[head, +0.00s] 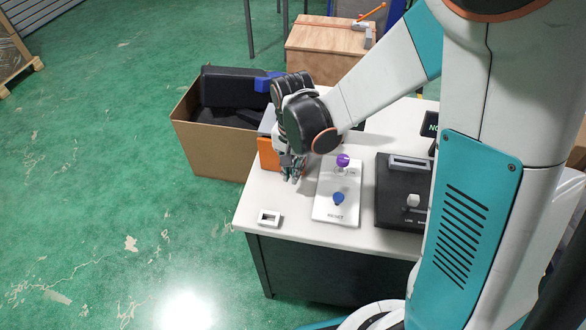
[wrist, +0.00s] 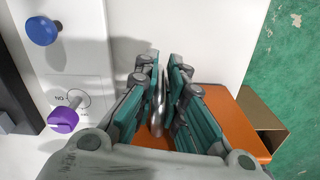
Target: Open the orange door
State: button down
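The orange door (wrist: 225,115) is the orange face of a small box on the white table; in the head view its orange side (head: 267,154) shows left of my gripper. A curved silvery handle (wrist: 157,118) stands between my fingers in the wrist view, beside the orange surface. My gripper (wrist: 164,62) has its fingers drawn together with the handle between them, and the tips appear to touch it. In the head view my gripper (head: 292,170) points down beside the orange box and hides part of it. The door's edge and hinge are hidden.
A white panel (head: 325,205) with a purple knob (head: 342,160) and blue button (head: 338,198) lies to the right, then a black device (head: 392,205). A small white frame (head: 269,217) sits near the front edge. A cardboard box (head: 213,155) stands on the floor left.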

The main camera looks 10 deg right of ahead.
jog(key=s+a+m, duration=0.1)
jog(key=m, duration=0.1)
jog(key=s+a+m, duration=0.1)
jog(key=a+m, duration=0.1)
jog(key=shift+s, duration=0.1)
jog(key=a+m, duration=0.1)
jog(key=s+a+m, duration=0.1)
jog(key=a+m, duration=0.1)
jog(key=shift+a+m+b, duration=0.15)
jog(key=shift+m+b, duration=0.15)
jog(key=shift+b, duration=0.05)
jog(key=shift+a, duration=0.75)
jog(key=c, duration=1.7)
grip_release()
jog(key=shift+s, duration=0.1)
